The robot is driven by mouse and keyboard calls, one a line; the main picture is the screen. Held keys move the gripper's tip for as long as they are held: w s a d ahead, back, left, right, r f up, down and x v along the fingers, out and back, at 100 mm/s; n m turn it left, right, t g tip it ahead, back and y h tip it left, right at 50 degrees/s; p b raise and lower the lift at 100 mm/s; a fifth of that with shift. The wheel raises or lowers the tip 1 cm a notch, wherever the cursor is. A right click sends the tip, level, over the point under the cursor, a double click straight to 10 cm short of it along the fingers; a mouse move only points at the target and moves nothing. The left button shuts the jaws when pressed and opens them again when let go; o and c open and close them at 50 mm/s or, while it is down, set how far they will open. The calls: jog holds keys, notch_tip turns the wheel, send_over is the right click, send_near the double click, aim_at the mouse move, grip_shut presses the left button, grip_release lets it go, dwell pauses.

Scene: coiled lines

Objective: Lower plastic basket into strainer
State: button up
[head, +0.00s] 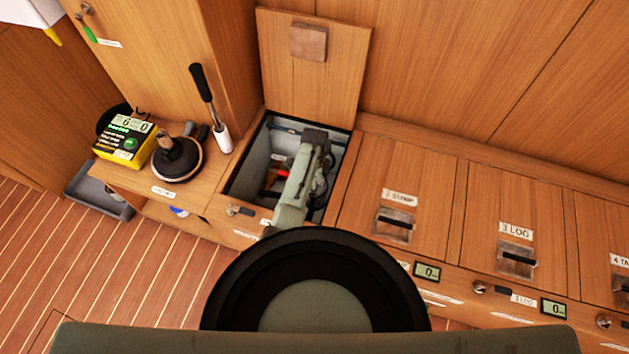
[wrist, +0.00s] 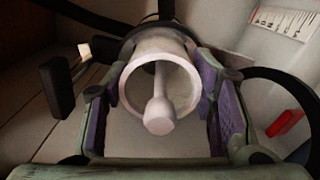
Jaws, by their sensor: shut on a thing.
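The pale plastic basket (wrist: 159,116) is in the middle of the wrist view. It is a round, open cup with a knobbed stem in its centre. My gripper (wrist: 160,92) has its purple-padded fingers on both sides of the basket and is shut on it. A dark round body, probably the strainer (wrist: 128,48), shows behind the basket. I cannot tell whether the basket is inside it or above it. In the head view my arm reaches down into the open locker, and it hides the basket and the strainer.
The locker (head: 243,178) has pale walls, and its wooden lid (head: 314,75) stands open at the back. A red handle (wrist: 285,123) is at right in the wrist view, and a black lever (wrist: 57,87) at left. A yellow box (head: 125,140) and a plunger-like tool (head: 178,158) stand left of the locker.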

jog(key=shift+r+p, duration=0.4)
jog(key=shift+p, duration=0.35)
dwell(1.0)
dwell(0.3)
jog(key=o, duration=1.4)
jog(key=shift+c, duration=0.6)
jog(key=o, duration=0.4)
notch_tip(320, 180, up, 7)
jog(key=p, duration=0.7)
